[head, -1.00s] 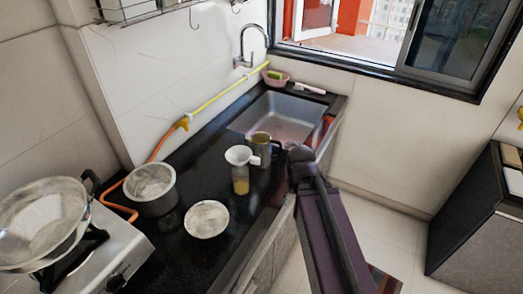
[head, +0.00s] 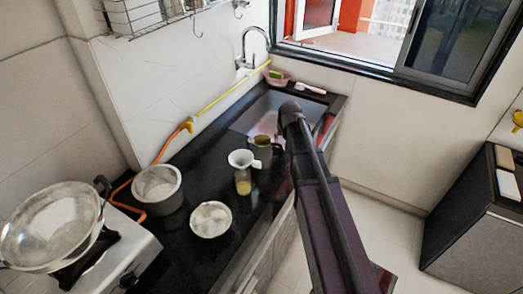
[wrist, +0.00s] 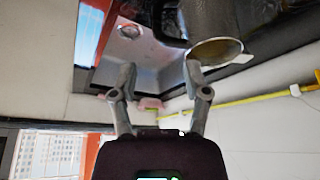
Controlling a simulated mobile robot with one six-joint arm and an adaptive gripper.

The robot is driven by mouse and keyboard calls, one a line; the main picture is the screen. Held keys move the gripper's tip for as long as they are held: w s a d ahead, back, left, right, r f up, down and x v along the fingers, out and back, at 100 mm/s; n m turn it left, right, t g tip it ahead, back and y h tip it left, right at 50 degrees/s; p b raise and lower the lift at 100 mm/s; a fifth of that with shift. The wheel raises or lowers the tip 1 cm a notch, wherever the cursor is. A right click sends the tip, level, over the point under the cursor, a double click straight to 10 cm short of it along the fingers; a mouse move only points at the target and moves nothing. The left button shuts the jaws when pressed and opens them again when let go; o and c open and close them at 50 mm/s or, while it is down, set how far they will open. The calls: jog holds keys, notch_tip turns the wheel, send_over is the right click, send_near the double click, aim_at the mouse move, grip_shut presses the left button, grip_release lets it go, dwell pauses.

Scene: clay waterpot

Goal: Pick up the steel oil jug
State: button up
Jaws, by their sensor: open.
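The steel oil jug (head: 261,154) stands upright on the black counter near the sink's front corner, with a black handle on its right. A white funnel in a bottle of yellow liquid stands close beside it on the left. In the wrist view the grey jug (wrist: 212,22) shows upside down at the top, its round mouth toward the camera, with the dark handle beside it. My gripper (wrist: 160,80) is open and empty. The jug's mouth is near the right fingertip in that view, but the jug is not between the fingers. The fingertips are not clear in the head view.
The funnel and bottle (head: 243,184) crowd the jug's left side. A white bowl (head: 210,220) and steel pot (head: 158,188) stand further left on the counter. The sink (head: 253,117) lies behind the jug.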

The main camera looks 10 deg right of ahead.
aim_at(281, 150)
jog(key=shift+f, duration=0.15)
jog(key=b+x, duration=0.8)
jog(key=shift+f, duration=0.15)
dwell(0.6)
jog(key=shift+d+b+x, duration=0.2)
jog(key=shift+b+x, duration=2.2)
jog(key=shift+x, duration=0.25)
grip_shut()
